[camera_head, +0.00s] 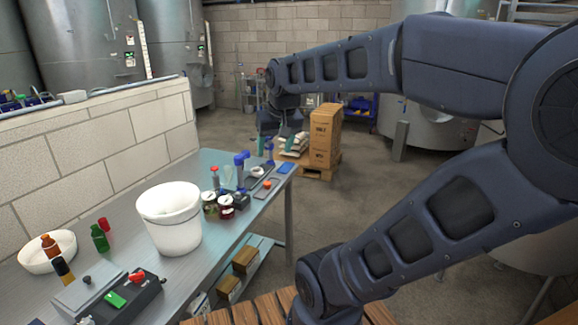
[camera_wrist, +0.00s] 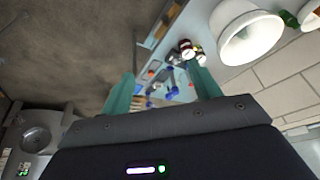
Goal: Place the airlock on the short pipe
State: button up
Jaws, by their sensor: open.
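My gripper (camera_head: 274,141) is open, its teal fingers over the far end of the grey workbench (camera_head: 130,218). In the wrist view my gripper (camera_wrist: 162,80) has nothing held between its fingers. Below it lie small items, among them a blue-capped upright piece (camera_head: 239,168) and a red-topped slim piece (camera_head: 215,178). A white ring-like piece (camera_head: 257,172) lies beside them. The items are too small for me to tell which is the airlock and which is the short pipe.
A white bucket (camera_head: 172,225) stands mid-bench, with dark jars (camera_head: 226,207) just beyond it. A white dish (camera_head: 62,254), small bottles and a dark box with buttons (camera_head: 125,300) are nearer. A block wall (camera_head: 95,150) borders the bench. Cardboard boxes (camera_head: 325,135) stand on a pallet behind.

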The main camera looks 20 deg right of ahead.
jog(key=s+d+f, duration=0.2)
jog(key=s+f, duration=0.2)
jog(key=shift+s+f, duration=0.15)
jog(key=shift+s, duration=0.2)
jog(key=shift+d, duration=0.1)
dwell(0.9)
